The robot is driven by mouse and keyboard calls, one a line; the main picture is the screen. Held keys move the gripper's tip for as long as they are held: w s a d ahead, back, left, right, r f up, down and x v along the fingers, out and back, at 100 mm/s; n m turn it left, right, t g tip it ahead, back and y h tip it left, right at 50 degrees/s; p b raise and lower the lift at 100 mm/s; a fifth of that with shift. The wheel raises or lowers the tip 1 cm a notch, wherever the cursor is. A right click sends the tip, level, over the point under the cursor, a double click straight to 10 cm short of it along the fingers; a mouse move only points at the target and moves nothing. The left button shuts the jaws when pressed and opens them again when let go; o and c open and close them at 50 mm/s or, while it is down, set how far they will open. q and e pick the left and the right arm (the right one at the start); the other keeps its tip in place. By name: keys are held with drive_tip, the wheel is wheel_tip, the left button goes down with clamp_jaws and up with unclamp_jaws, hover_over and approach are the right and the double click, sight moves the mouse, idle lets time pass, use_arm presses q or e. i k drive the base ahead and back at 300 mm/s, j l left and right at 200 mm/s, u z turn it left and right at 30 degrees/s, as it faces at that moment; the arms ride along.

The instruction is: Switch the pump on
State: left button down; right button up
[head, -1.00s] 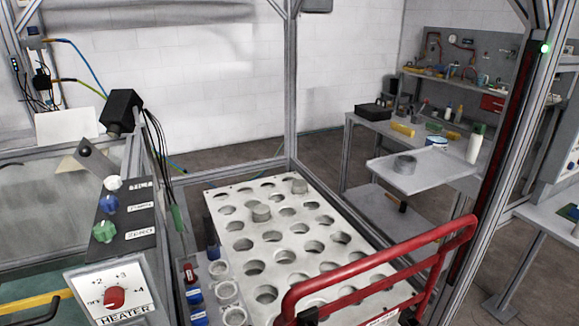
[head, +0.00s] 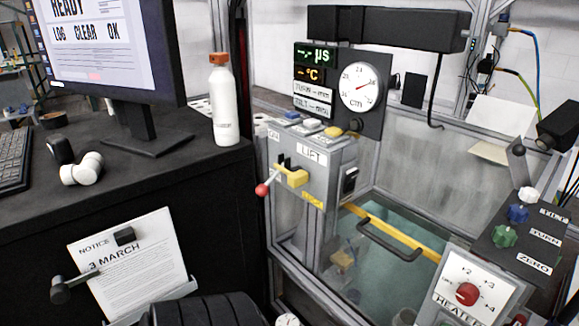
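No label reading "pump" is legible in the head view. A black rocker switch (head: 350,180) sits on the right side of the grey LIFT box (head: 313,165); its position is too small to tell. The LIFT box front has a lever with a red ball (head: 262,189) beside a yellow piece (head: 292,177). A red HEATER knob (head: 467,294) is on a white dial panel at lower right. White, blue and green knobs (head: 504,237) sit on a dark panel above it, one labelled ZERO. Neither of my grippers is in view.
A black desk (head: 120,185) at left holds a monitor (head: 110,50), a keyboard (head: 14,160) and a white bottle (head: 223,100). A notice (head: 130,262) hangs on its front. A glazed tank with a black handle (head: 390,240) lies right of the LIFT box. A dial gauge (head: 361,88) stands behind.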

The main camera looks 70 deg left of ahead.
sight(352, 174)
drive_tip(key=u, duration=1.65)
